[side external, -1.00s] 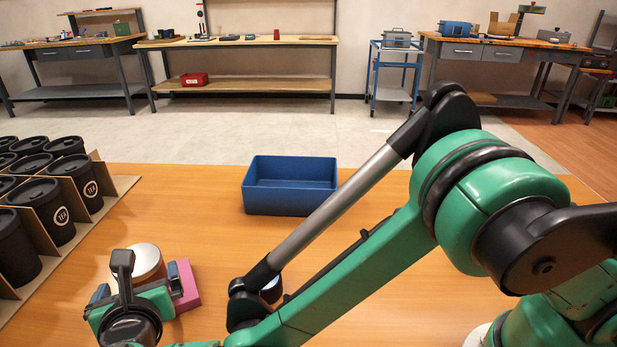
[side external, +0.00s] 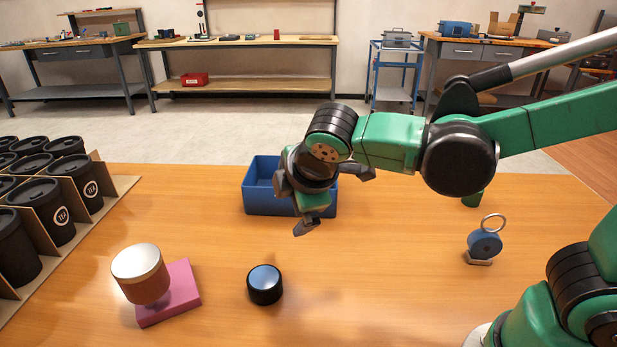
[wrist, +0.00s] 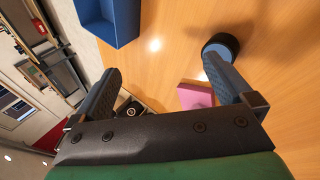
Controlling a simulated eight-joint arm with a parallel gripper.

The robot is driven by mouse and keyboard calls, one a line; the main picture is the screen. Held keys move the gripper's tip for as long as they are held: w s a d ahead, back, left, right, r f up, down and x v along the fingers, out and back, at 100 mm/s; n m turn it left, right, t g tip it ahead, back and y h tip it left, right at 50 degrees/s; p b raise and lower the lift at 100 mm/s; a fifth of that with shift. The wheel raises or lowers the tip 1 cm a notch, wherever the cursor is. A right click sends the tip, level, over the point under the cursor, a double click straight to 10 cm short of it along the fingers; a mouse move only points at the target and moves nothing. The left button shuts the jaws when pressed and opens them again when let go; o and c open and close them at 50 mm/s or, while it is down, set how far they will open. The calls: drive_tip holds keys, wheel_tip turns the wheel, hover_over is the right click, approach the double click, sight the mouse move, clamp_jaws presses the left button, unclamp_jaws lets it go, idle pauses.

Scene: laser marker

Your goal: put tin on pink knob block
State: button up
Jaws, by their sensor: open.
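The tin (side external: 141,281), copper-brown with a silvery lid, is at the left front of the table in the side view. It appears to rest on top of the pink knob block (side external: 181,293), tilted slightly, with the knob mostly hidden by it. Part of the pink block also shows in the wrist view (wrist: 195,97), partly behind a finger; I cannot make out the tin there. My gripper (side external: 332,200) is raised over the table in front of the blue bin, well to the right of the tin. Its two fingers are apart with nothing between them in the wrist view (wrist: 162,72).
A black round container with a blue top (side external: 265,285) stands right of the pink block. An open blue bin (side external: 262,205) is behind my gripper. A blue ringed object (side external: 485,244) stands at right. Black lidded cups (side external: 72,178) fill a cardboard crate at left.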

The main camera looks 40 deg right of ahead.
drive_tip(key=s+d+f+m+y, duration=0.1)
drive_tip(key=s+d+m, duration=0.5)
drive_tip(key=m, duration=0.7)
drive_tip(key=shift+d+m+y, duration=0.4)
drive_tip(key=shift+d+y, duration=0.2)
drive_tip(key=shift+d, duration=0.35)
drive_tip(key=shift+s, duration=0.1)
